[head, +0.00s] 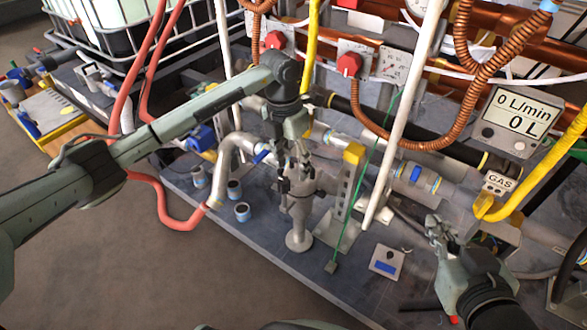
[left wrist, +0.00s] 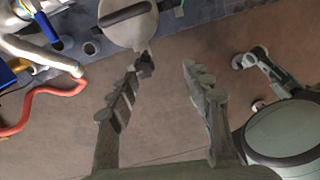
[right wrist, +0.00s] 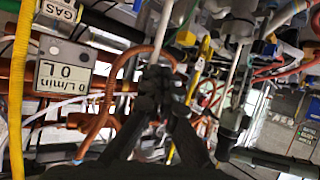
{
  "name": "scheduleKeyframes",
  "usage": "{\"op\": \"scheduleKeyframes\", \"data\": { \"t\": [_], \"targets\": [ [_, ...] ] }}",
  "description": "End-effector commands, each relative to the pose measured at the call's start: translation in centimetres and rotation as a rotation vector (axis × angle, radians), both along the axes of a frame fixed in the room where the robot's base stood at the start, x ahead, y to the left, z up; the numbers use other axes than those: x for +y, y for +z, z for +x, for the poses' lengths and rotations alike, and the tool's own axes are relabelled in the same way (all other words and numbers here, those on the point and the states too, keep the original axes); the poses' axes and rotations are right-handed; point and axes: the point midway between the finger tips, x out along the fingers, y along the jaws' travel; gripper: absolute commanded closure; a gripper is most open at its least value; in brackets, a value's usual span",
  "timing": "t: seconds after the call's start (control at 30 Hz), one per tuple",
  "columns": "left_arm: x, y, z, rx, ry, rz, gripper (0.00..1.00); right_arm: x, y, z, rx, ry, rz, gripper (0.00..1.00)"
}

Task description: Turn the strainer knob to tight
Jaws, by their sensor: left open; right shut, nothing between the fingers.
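The strainer is a grey metal body (head: 299,215) on a round foot, in the middle of the head view. Its top is largely hidden behind my left gripper (head: 293,178). In the left wrist view, a round grey cap with a dark bar across it, seemingly the strainer knob (left wrist: 138,32), shows at the top. My left gripper (left wrist: 164,70) is open and points down at the strainer; one fingertip appears near the cap's edge, contact unclear. No tight marking is legible. My right gripper (head: 438,230) is shut and empty, at the right, apart from the strainer.
A yellow-capped valve (head: 354,154) and a thin green cord stand right of the strainer. A white pipe (head: 405,120) rises between my grippers. Small blue-topped cylinders (head: 242,212) stand left. A 0 L/min display (head: 516,120) is at the right. Floor in front is clear.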

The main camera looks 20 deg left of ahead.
Motion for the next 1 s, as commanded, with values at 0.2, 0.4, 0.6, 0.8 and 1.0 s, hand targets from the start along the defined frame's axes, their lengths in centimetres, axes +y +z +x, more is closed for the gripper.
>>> {"op": "scheduleKeyframes", "data": {
  "t": [0.2,0.4,0.6,0.8,1.0],
  "targets": [
    [2.3,-1.3,0.2,0.01,0.017,0.092,0.51,0.6,1.1,0.2,-0.046,0.01,0.019,1.0],
    [2.2,-4.6,0.1,0.01,0.015,0.088,0.51,1.6,2.4,0.6,-0.114,0.028,0.048,1.0],
    [2.1,-6.8,0.2,0.007,0.014,0.086,0.51,2.3,3.6,0.8,-0.17,0.04,0.073,1.0],
    [2.1,-7.4,0.2,0.005,0.013,0.085,0.51,2.5,4.0,0.9,-0.187,0.044,0.08,1.0],
    [2.1,-7.4,0.2,0.005,0.013,0.085,0.56,2.5,4.0,0.9,-0.186,0.043,0.08,1.0]
  ]
}}
